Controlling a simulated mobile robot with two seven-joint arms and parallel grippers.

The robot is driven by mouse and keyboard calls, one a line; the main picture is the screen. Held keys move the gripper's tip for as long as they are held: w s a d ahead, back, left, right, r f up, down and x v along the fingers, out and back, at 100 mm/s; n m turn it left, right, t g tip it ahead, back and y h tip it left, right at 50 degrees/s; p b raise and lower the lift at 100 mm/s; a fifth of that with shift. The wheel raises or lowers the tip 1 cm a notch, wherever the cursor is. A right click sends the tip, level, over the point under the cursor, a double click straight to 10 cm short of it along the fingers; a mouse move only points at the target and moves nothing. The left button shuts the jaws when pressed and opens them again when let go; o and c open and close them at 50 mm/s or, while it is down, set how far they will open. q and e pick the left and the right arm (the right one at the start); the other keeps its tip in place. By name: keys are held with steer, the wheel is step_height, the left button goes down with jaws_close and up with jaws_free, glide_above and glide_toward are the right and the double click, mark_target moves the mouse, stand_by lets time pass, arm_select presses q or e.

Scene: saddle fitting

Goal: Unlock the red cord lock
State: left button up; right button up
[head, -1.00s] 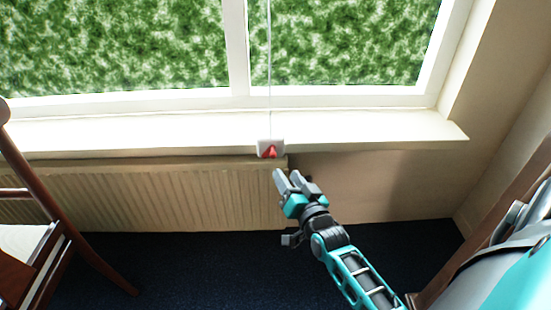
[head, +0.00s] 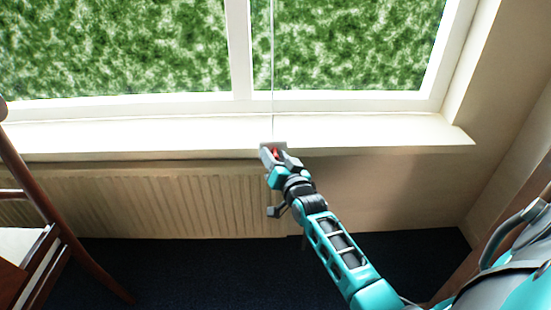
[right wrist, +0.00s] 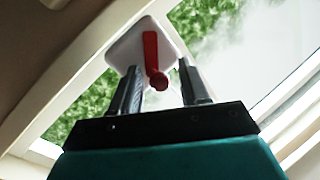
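The red cord lock is a white plate (right wrist: 128,46) with a red lever (right wrist: 151,54) ending in a round knob, on the front edge of the windowsill. In the head view only a bit of red (head: 275,152) shows between my fingers; the plate is mostly hidden. My right gripper (head: 280,159) is at the lock. In the right wrist view its two fingers (right wrist: 161,88) are apart, with the lever's knob between them and a gap on each side. My left gripper is out of view.
A thin cord (head: 273,70) runs up from the lock in front of the window. A radiator (head: 150,200) is below the sill (head: 120,135). A wooden chair (head: 45,215) stands at the left. The floor (head: 210,275) between is clear.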

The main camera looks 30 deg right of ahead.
jaws_close()
steer(key=p, duration=0.2)
steer(key=shift+a+r+n+p, duration=0.2)
steer(key=shift+r+n+p, duration=0.1)
steer(key=shift+r+n, duration=0.1)
steer(key=shift+w+a+r+n+g+p, duration=0.1)
steer(key=shift+n+g+p, duration=0.2)
steer(key=shift+p, duration=0.3)
steer(key=shift+n+p, duration=0.3)
steer(key=shift+p, duration=0.2)
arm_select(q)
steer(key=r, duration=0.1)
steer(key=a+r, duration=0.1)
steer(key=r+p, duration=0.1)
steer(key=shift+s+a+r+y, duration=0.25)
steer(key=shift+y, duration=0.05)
arm_select(e)
steer(key=shift+w+a+f+n+g, duration=0.2)
steer(key=shift+a+n+g, duration=0.1)
steer(key=shift+n, duration=0.2)
steer(key=shift+o, duration=0.3)
jaws_free()
steer(key=shift+a+r, duration=0.1)
